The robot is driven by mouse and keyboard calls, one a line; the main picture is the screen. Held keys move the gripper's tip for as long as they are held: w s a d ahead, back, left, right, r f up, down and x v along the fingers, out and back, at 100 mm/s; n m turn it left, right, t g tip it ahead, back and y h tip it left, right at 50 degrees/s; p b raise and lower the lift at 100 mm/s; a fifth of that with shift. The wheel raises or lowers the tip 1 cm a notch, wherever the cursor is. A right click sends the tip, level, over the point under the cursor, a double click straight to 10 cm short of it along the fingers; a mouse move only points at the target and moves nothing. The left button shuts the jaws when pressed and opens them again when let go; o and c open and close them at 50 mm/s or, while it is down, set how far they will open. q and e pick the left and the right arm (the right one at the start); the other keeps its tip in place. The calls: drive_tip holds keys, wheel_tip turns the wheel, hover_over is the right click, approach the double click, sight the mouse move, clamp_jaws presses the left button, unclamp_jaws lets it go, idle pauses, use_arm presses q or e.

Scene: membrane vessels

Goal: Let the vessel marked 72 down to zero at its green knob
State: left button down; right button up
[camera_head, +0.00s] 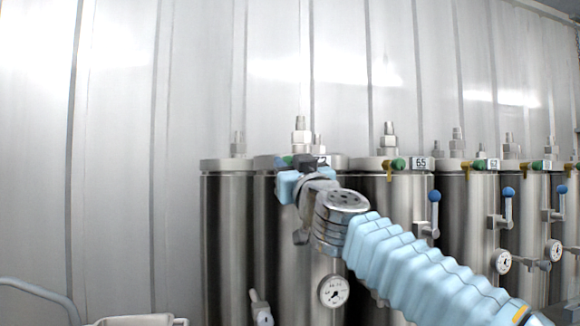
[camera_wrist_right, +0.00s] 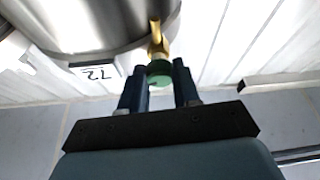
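The vessel marked 72 (camera_head: 285,235) is a steel cylinder at the middle of the head view, partly behind my right arm. Its label 72 (camera_wrist_right: 95,73) shows upside down in the right wrist view, and is mostly covered in the head view. Its green knob (camera_wrist_right: 159,75), on a brass stem (camera_wrist_right: 157,40), sits between the two dark fingers of my right gripper (camera_wrist_right: 161,82). The fingers appear to touch it on both sides. In the head view, my right gripper (camera_head: 300,170) is at the vessel's top rim. My left gripper is not in view.
To the right stand more steel vessels, including those marked 65 (camera_head: 403,220) and 67 (camera_head: 470,225), with green knobs and blue-handled valves. Another vessel (camera_head: 226,240) stands to the left. A round gauge (camera_head: 334,291) hangs low in front; its needle is too small to read. A panelled wall is behind.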

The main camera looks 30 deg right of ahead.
drive_tip(key=c, duration=0.3)
drive_tip(key=shift+c, duration=0.2)
drive_tip(key=shift+m, duration=0.3)
drive_tip(key=m+g+h, duration=0.2)
drive_tip(key=m, duration=0.6)
drive_tip(key=m+g+h, duration=0.2)
drive_tip(key=m+g, duration=0.1)
drive_tip(key=m, duration=0.6)
drive_tip(key=m+g+h, duration=0.2)
drive_tip(key=m+g, duration=0.1)
drive_tip(key=m, duration=0.5)
drive_tip(key=shift+w+a+r+m, duration=0.1)
drive_tip(key=shift+a+r+m, duration=0.15)
drive_tip(key=shift+a+m, duration=0.1)
